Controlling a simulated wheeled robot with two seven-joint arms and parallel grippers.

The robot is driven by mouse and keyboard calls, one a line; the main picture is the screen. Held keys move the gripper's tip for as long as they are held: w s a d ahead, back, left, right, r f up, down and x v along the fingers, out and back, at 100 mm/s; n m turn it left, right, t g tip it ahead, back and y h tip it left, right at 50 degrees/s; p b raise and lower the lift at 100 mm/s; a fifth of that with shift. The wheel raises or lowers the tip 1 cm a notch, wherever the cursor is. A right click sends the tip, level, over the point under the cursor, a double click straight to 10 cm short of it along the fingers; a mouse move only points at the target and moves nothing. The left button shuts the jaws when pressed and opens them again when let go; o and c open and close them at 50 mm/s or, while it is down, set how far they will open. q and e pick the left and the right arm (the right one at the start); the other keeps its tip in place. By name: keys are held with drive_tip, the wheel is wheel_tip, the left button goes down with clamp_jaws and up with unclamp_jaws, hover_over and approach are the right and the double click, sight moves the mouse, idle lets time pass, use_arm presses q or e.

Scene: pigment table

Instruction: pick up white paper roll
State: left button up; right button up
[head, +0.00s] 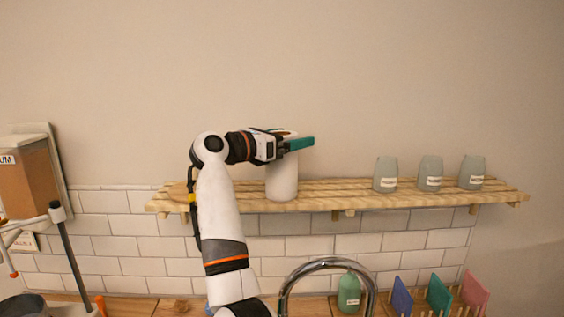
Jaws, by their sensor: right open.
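The white paper roll (283,181) stands upright on the wooden wall shelf, left of the shelf's middle. Its top is hidden behind my right gripper (294,142). The right gripper is open and lies level with the roll's upper end, its green finger pointing right across it. I cannot tell whether the fingers are around the roll or only in front of it, nor whether they touch it. My left gripper is not in view.
The slatted shelf (335,192) also bears several grey-green labelled jars (386,174) at its right. Below are a chrome tap (328,264), a green bottle (349,293) and coloured boards (439,293) in a rack. A dispenser (30,175) stands at far left. The wall above is clear.

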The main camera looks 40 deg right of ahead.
drive_tip(key=shift+a, duration=0.15)
drive_tip(key=c, duration=1.4)
drive_tip(key=shift+o, duration=0.2)
